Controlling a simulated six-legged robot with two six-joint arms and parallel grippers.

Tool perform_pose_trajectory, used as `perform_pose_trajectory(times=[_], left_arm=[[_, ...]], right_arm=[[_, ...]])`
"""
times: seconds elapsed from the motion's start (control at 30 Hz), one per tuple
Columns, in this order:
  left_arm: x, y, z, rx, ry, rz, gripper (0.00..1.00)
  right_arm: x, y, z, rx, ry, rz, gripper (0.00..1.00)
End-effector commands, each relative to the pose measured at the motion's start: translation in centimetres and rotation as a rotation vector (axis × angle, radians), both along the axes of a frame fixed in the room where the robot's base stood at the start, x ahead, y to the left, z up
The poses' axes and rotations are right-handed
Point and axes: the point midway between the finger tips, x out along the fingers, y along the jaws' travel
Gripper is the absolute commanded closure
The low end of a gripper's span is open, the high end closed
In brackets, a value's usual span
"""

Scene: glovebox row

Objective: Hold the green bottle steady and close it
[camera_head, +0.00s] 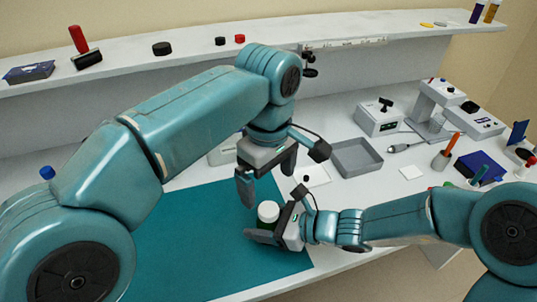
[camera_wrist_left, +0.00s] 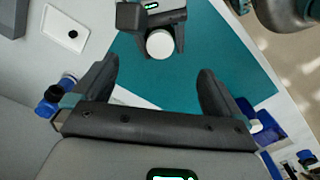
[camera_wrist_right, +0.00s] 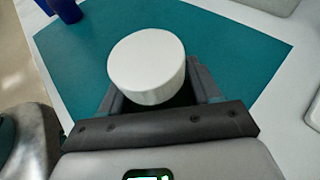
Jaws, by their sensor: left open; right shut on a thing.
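The green bottle (camera_head: 264,226) stands upright on the teal mat, its dark body mostly hidden by gripper fingers. A white cap (camera_head: 268,211) sits on its top; I cannot tell how tight it is. The cap also shows in the left wrist view (camera_wrist_left: 159,43) and, large, in the right wrist view (camera_wrist_right: 146,68). My right gripper (camera_head: 272,228) is shut on the bottle's body, below the cap, from the right. My left gripper (camera_head: 266,182) is open and empty, pointing down above the cap and apart from it.
The teal mat (camera_head: 190,235) is clear around the bottle. A grey tray (camera_head: 357,158) and a white plate with a small black piece (camera_head: 317,178) lie behind. Instruments stand at the back right. A shelf (camera_head: 200,47) with small items runs along the back.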

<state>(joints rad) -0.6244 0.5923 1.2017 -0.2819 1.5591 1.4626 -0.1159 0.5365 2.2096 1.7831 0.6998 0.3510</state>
Motion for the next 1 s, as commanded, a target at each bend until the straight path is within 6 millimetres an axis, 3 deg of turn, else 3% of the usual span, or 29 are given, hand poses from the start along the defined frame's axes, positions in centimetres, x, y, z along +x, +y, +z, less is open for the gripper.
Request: perform_pose_trajectory(times=[0.1, 0.3, 0.53, 0.87, 0.9, 0.97, 1.0], left_arm=[[0.0, -0.1, 3.0, -0.003, -0.004, 0.000, 0.01], [0.0, -0.1, 6.4, -0.001, -0.001, 0.000, 0.01], [0.0, -0.1, 8.0, -0.001, 0.001, -0.002, 0.01], [-0.1, 0.0, 8.3, -0.001, 0.001, -0.001, 0.01], [-0.1, 0.0, 8.3, -0.001, 0.001, -0.001, 0.01], [-0.1, 0.0, 8.3, -0.001, 0.001, -0.001, 0.01], [0.0, 0.0, 8.3, -0.001, 0.001, -0.001, 0.01]], right_arm=[[0.0, 0.0, 0.0, 0.000, 0.000, 0.000, 1.00], [0.0, 0.0, 0.0, 0.000, 0.000, 0.000, 1.00], [0.0, 0.0, 0.0, 0.000, 0.000, 0.000, 1.00], [0.0, 0.0, 0.0, 0.000, 0.000, 0.000, 1.00], [0.0, 0.0, 0.0, 0.000, 0.000, 0.000, 0.31], [0.0, 0.0, 0.0, 0.000, 0.000, 0.000, 0.12], [0.0, 0.0, 0.0, 0.000, 0.000, 0.000, 0.08]])
